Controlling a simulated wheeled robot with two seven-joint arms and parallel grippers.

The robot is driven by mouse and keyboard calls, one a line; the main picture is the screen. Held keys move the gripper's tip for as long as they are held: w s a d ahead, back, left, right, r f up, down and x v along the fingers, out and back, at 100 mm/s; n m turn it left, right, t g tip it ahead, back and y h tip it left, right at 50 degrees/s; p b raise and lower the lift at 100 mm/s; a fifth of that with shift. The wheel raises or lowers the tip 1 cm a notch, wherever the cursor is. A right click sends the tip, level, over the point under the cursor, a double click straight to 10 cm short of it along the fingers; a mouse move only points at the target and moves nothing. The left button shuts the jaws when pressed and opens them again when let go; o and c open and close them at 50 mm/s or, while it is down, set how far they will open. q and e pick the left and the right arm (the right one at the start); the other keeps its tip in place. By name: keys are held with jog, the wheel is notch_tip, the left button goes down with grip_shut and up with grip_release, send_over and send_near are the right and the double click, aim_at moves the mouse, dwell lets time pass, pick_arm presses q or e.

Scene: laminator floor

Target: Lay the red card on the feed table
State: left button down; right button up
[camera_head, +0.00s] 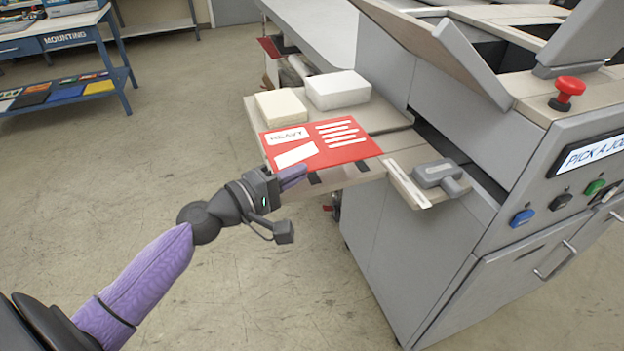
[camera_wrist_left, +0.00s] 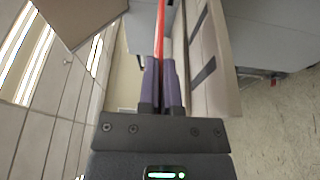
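The red card (camera_head: 345,152), with white panels and white lines, is roughly level over the front part of the beige feed table (camera_head: 388,119). My left gripper (camera_head: 293,176) is at the card's near edge, just in front of the table's front edge. In the left wrist view its two purple fingers (camera_wrist_left: 160,82) are shut on the card, which shows edge-on as a thin red strip (camera_wrist_left: 160,30). I cannot tell whether the card's underside touches the table. The card hides part of the table. My right gripper is not in view.
A cream stack (camera_head: 281,107) and a white stack (camera_head: 338,90) stand on the table behind the card. A grey handled block (camera_head: 438,174) sits right of it. The grey machine (camera_head: 400,240) with buttons and a red knob (camera_head: 567,92) fills the right.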

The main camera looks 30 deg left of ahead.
pick_arm(q)
notch_tip(320, 180, down, 8)
jog(key=b, duration=0.4)
jog(key=shift+s, duration=0.25)
jog(key=c, duration=0.8)
grip_release()
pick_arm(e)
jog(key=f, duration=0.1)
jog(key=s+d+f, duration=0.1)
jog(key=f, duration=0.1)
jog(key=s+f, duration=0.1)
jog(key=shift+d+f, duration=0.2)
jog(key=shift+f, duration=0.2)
